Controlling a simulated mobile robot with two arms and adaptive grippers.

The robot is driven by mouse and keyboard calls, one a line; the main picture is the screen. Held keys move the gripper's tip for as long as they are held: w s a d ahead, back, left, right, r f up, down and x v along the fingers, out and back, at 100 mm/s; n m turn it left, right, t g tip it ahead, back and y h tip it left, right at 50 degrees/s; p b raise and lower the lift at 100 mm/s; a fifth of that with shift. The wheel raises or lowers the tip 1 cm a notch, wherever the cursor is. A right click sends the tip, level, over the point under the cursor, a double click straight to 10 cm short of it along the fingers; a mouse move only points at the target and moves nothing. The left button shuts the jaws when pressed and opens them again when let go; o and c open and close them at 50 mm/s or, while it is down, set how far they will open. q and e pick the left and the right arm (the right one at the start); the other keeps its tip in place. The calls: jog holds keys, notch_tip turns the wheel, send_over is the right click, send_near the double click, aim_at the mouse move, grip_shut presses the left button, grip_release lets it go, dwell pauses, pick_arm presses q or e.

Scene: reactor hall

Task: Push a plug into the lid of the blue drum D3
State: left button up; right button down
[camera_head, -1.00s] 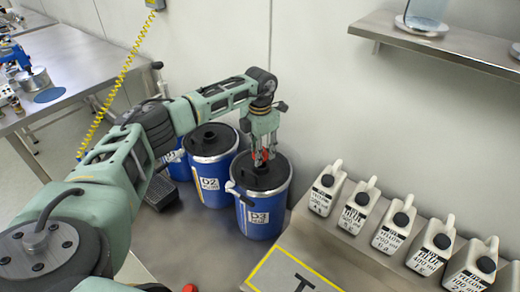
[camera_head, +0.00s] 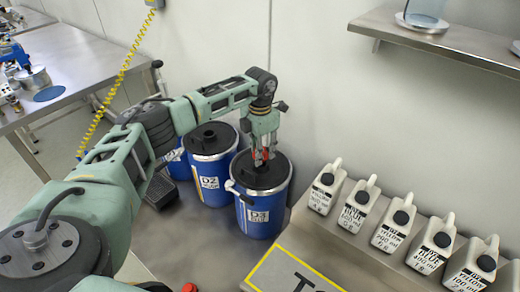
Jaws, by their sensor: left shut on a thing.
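The blue drum D3 (camera_head: 270,222) stands upright with a dark lid (camera_head: 243,172) and a white label on its front. My left gripper (camera_head: 262,158) points straight down over the lid, its red-tipped fingers close together at the middle of the lid. It is shut on the plug, which is dark against the dark lid and mostly hidden by the fingers. I cannot tell how deep the plug sits in the lid. My right gripper is out of view.
Blue drum D2 (camera_head: 213,182) stands close at the left of D3, with another blue drum partly hidden behind my arm. Several white jugs (camera_head: 357,203) line a low surface at the right. A shelf (camera_head: 450,42) juts from the wall. A metal table (camera_head: 85,62) is at the far left.

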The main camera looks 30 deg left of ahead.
pick_arm(q)
jog(key=shift+f+b, duration=0.6)
jog(key=shift+f, duration=0.5)
dwell(0.9)
jog(key=shift+s+f, duration=0.1)
jog(key=shift+f, duration=0.4)
dwell(0.7)
jog(key=o, duration=1.1)
jog(key=shift+f, duration=0.1)
jog(key=shift+r, duration=0.2)
notch_tip(320, 180, up, 12)
jog(key=shift+f, duration=0.15)
